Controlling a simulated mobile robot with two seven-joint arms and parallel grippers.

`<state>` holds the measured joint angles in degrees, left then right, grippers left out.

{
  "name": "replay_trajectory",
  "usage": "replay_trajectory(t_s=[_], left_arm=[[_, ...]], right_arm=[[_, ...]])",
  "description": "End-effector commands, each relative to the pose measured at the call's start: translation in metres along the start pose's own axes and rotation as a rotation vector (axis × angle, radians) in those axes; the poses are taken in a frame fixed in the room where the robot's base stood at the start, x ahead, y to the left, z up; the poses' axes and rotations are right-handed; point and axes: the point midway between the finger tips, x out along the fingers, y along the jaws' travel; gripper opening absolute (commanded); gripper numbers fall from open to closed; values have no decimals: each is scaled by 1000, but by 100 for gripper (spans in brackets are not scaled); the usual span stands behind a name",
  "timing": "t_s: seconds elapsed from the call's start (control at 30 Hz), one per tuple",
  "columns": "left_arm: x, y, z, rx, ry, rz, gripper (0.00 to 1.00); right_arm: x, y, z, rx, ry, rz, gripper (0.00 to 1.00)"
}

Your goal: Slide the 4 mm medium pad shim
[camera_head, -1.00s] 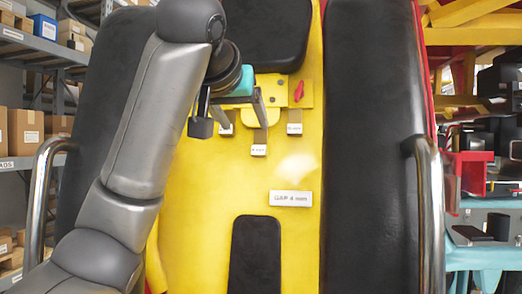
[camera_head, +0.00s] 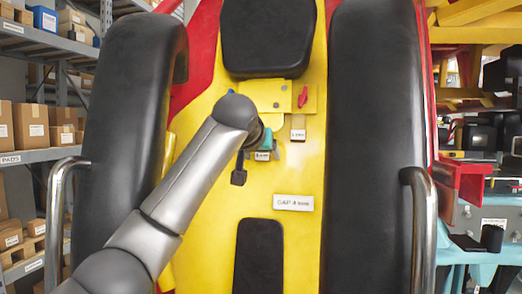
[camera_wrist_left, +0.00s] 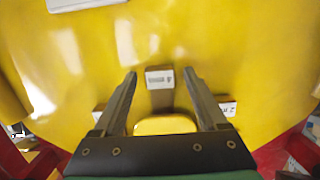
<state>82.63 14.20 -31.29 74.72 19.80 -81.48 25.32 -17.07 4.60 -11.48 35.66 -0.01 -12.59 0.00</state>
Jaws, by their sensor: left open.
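Several small white-faced shim tags sit below the yellow bracket (camera_head: 288,96). The middle tag (camera_head: 262,156), whose small print I cannot read surely, shows just below my left gripper; it also shows in the left wrist view (camera_wrist_left: 159,77). The right tag (camera_head: 298,134) hangs higher; it shows in the wrist view (camera_wrist_left: 228,108) too. A left tag (camera_wrist_left: 98,112) shows partly behind a finger. My left gripper (camera_wrist_left: 159,73) is open, its fingers on either side of the middle tag, apart from it. In the head view my arm hides most of the gripper. My right gripper is out of view.
A white "GAP 4 mm" label (camera_head: 293,202) lies on the yellow panel. Black pads (camera_head: 375,130) and metal handrails (camera_head: 420,230) flank the panel. A red knob (camera_head: 302,97) is on the bracket. Shelves with boxes (camera_head: 30,125) stand at left.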

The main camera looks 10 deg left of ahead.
Motion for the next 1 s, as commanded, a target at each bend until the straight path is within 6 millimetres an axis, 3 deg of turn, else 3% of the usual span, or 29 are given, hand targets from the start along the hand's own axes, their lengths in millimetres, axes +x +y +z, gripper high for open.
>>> replay_trajectory(t_s=[0.27, 0.9, 1.0], left_arm=[[1, 0, 1, 0, -1, 0, 74], [1, 0, 0, 0, 0, 0, 2], [1, 0, 0, 0, 1, 0, 0]], right_arm=[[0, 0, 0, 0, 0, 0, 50], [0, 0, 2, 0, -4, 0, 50], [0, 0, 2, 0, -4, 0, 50]])
